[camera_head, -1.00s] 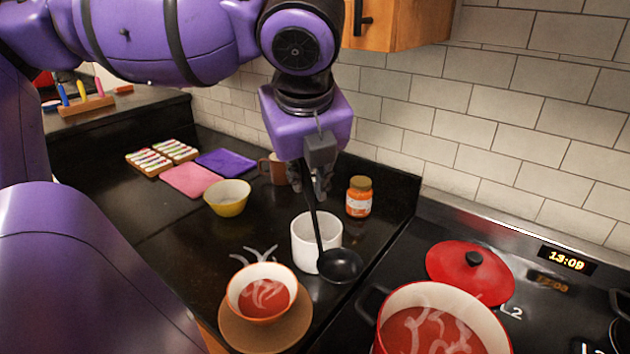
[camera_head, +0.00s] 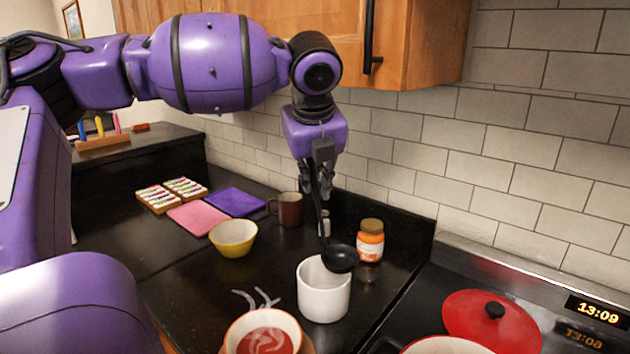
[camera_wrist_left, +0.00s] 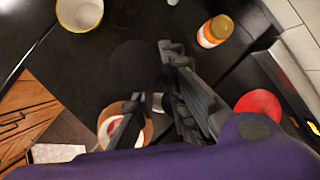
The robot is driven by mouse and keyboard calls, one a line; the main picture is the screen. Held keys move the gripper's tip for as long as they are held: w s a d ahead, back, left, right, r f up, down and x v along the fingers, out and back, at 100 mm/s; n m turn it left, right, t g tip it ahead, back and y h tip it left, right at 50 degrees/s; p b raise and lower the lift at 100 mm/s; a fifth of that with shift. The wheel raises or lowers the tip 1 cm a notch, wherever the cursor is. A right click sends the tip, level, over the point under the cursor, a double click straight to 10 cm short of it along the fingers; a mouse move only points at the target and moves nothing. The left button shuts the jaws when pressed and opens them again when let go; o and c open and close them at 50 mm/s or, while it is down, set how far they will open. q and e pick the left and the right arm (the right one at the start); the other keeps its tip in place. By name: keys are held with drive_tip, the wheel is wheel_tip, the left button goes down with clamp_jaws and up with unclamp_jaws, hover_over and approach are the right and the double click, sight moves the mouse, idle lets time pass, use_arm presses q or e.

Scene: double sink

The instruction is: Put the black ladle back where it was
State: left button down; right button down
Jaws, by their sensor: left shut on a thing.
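My left gripper (camera_head: 318,182) points down and is shut on the black ladle (camera_head: 340,259) by its upper handle. The ladle hangs with its bowl low, overlapping the back right rim of the white pot (camera_head: 324,297) in the head view. Whether it touches the rim, I cannot tell. The white pot stands upright on the black counter, and no other utensil shows in it. In the left wrist view my gripper's dark fingers (camera_wrist_left: 150,90) show, but the ladle is hard to make out against the dark counter. My right gripper is not in view.
An orange jar (camera_head: 370,241) stands right of the ladle, and a brown mug (camera_head: 290,210) behind left. A yellow bowl (camera_head: 233,237) is to the left. A soup bowl (camera_head: 262,334) sits in front. A red lid (camera_head: 491,325) lies on the stove. The tiled wall (camera_head: 400,150) is close behind.

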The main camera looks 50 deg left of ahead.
use_arm(q)
drive_tip(key=shift+f, duration=0.5)
drive_tip(key=c, duration=1.8)
unclamp_jaws()
drive_tip(key=shift+o, duration=0.2)
drive_tip(key=shift+r, duration=0.4)
drive_tip(key=v, duration=1.2)
drive_tip(key=shift+r+p, duration=0.2)
drive_tip(key=shift+p, duration=0.15)
drive_tip(key=shift+s+d+f, duration=0.1)
